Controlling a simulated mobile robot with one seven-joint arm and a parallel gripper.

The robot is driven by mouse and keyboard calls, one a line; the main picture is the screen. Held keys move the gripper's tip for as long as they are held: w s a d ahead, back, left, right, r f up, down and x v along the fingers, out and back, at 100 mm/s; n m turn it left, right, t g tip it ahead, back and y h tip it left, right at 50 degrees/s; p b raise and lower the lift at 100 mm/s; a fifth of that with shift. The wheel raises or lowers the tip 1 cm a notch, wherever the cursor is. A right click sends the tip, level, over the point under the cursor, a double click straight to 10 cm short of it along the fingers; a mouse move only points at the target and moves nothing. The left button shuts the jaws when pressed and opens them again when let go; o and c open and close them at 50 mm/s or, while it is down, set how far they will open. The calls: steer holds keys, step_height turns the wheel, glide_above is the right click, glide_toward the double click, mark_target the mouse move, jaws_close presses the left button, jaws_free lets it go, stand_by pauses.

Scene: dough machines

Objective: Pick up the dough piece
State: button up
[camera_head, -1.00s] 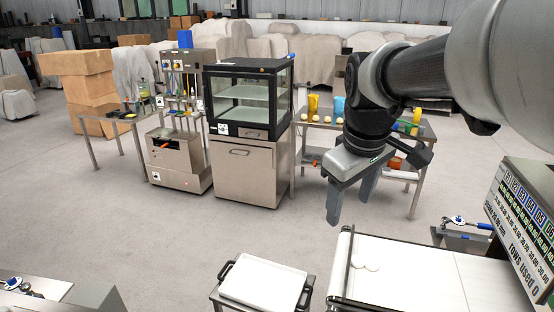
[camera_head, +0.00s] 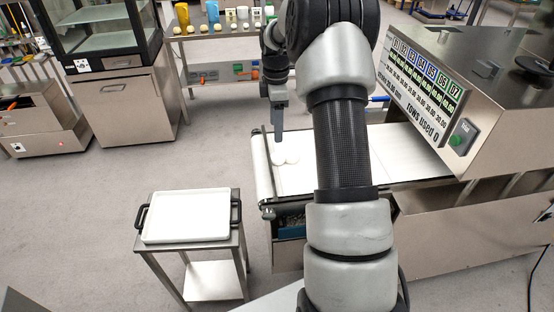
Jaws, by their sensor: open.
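Two pale, round dough pieces (camera_head: 278,157) lie side by side, touching or nearly so, near the left end of the white conveyor belt (camera_head: 408,157). My gripper (camera_head: 279,127) points down just above and behind them, with its fingertips close to the dough. It is open and seen almost edge-on, so the gap between the fingers hardly shows. No dough is visibly held. My arm covers the middle of the belt.
A white tray (camera_head: 188,238) with black handles sits on a small steel cart at the front left. The machine with the display panel (camera_head: 424,92) stands over the belt's right end. A back table (camera_head: 216,40) carries cups and small round pieces. Floor at left is clear.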

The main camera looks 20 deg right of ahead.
glide_above(278, 156)
steer(key=f, duration=0.6)
steer(key=shift+w+a+f, duration=0.1)
steer(key=shift+a, duration=0.2)
steer(key=f+b, duration=0.1)
steer(key=f, duration=0.4)
steer(key=shift+d+f, duration=0.1)
steer(key=shift+d, duration=0.1)
steer(key=c, duration=1.1)
